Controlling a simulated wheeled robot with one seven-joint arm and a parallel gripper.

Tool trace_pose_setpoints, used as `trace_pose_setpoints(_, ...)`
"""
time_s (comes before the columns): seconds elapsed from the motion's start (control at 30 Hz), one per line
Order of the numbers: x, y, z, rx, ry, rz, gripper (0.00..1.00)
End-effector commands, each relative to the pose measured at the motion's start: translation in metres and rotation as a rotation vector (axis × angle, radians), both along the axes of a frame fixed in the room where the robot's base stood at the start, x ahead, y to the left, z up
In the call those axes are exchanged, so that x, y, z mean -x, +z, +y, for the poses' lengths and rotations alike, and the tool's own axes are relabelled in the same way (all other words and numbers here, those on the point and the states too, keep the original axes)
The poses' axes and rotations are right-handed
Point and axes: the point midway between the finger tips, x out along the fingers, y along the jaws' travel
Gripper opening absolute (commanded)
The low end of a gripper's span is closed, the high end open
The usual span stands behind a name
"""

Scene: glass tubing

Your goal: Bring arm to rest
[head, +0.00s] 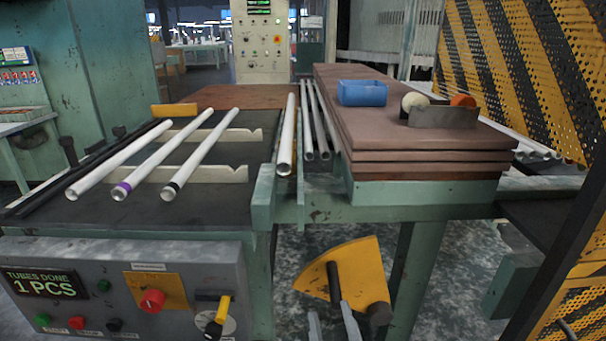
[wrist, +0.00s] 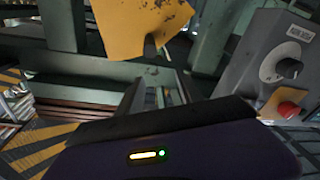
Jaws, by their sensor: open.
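My gripper (head: 331,318) shows at the bottom of the head view, below the table. Its two grey fingertips stand apart with nothing seen between them. A yellow plate (head: 362,268) with black rods is just above and behind the fingers. The yellow plate also shows at the top of the wrist view (wrist: 145,25).
Three glass tubes (head: 160,158) lie on notched rests on the left bench. More tubes lie in the middle channel. A control panel (head: 125,290) with knobs reads "TUBES DONE 1 PCS". A blue bin (head: 362,93) stands on stacked brown boards (head: 420,158). A striped guard (head: 515,70) stands right.

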Motion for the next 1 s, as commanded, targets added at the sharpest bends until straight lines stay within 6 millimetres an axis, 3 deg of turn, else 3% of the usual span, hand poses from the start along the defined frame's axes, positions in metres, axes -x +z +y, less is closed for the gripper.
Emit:
trace_pose_setpoints(0.27, 0.075, -0.021, -0.023, -0.171, 0.062, 0.026, 0.43)
trace_pose_setpoints(0.7, 0.226, -0.042, -0.101, -0.392, -0.022, 0.137, 0.43)
trace_pose_setpoints(1.0, 0.299, -0.049, -0.137, -0.437, -0.105, 0.256, 0.43)
